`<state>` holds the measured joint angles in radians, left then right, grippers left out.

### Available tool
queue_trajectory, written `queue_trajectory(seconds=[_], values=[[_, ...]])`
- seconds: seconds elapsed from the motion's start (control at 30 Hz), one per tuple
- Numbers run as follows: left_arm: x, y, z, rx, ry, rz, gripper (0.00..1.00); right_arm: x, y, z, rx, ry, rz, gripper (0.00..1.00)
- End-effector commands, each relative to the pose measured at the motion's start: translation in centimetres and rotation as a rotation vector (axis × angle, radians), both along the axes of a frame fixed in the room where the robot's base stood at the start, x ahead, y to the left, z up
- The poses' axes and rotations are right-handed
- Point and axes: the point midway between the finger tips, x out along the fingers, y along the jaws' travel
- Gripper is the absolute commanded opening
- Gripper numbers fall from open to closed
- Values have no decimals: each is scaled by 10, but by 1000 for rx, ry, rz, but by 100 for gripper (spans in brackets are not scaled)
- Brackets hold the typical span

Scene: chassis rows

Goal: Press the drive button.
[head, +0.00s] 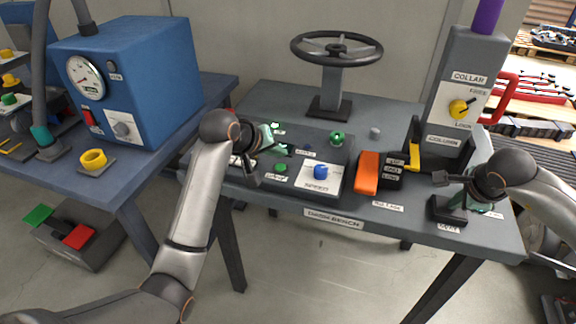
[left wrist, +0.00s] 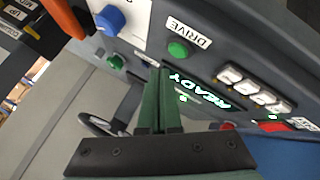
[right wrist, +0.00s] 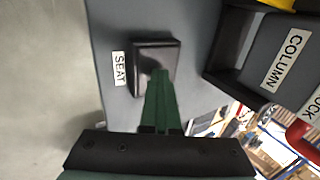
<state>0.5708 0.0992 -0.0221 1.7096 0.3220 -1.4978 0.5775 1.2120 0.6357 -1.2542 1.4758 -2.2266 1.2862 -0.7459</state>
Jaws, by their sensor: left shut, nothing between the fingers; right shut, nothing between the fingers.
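The drive button is a small round green button (head: 281,167) on the dark console, left of the blue speed knob (head: 321,171). In the left wrist view the green drive button (left wrist: 178,49) sits beside a white DRIVE label (left wrist: 188,33). My left gripper (head: 288,150) is shut and empty over the console, just behind the button in the head view. Its closed fingertips (left wrist: 159,71) appear close to the button but do not cover it; I cannot tell the exact gap. My right gripper (right wrist: 160,76) is shut and empty at the black seat block (right wrist: 142,52).
A second green knob (head: 337,139) stands at the console's back right. A lit READY sign (left wrist: 200,93) glows on the panel. An orange lever (head: 367,172), a grey column (head: 470,60) and a steering wheel (head: 337,48) stand around the console. A blue box (head: 140,70) occupies the left bench.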

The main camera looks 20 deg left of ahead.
Motion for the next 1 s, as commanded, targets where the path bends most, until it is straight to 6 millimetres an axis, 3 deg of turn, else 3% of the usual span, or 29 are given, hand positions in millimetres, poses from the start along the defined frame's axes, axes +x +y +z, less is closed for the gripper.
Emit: queue_trajectory(seconds=[0.33, 0.77, 1.0], values=[[0, 0, 33, 0, -2, 0, 0, -1, 0, -3, -2, 6, -1, 0], [0, 0, 37, 1, 0, -1, 0, -1, 0, -1, -2, 5, -1, 0], [0, 0, 48, 1, 0, -1, 0, -1, 0, 18, -2, 4, -1, 0]])
